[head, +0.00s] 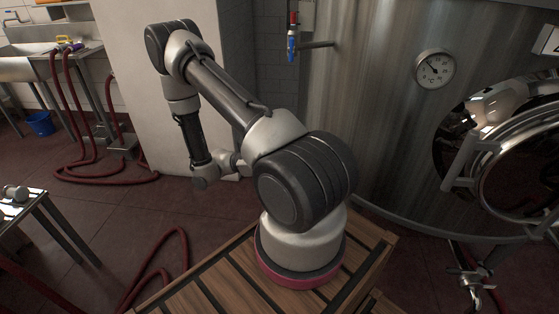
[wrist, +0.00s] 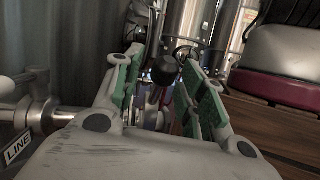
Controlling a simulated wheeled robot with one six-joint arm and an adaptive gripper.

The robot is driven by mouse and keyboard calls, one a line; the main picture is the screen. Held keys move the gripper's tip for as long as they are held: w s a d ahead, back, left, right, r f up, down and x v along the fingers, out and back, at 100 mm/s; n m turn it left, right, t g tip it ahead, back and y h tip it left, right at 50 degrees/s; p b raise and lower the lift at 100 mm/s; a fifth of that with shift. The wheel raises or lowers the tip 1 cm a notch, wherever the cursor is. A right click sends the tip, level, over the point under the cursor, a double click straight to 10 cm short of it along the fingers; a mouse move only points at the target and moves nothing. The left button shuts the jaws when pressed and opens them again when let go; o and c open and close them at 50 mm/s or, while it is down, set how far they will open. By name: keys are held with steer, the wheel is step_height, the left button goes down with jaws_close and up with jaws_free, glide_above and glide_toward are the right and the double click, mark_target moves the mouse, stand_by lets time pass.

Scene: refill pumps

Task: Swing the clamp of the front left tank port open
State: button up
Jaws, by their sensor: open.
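My gripper (wrist: 158,80) shows in the wrist view with its two green-padded fingers spread apart. A dark round knob-like part (wrist: 163,69) appears in the gap between the fingers, with thin metal parts behind it. I cannot tell whether it belongs to the clamp or whether a finger touches it. In the head view my arm bends down on the left, and the gripper's fingers cannot be made out there. The front left tank port and its clamp cannot be identified with certainty in either view.
A steel pipe fitting (wrist: 36,108) with a LINE tag (wrist: 19,148) is close on the left in the wrist view. The large steel tank (head: 385,130) carries a dial gauge (head: 435,69) and a round hatch. Red hoses (head: 70,120) lie on the floor at left.

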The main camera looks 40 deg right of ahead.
steer(key=v, duration=1.2)
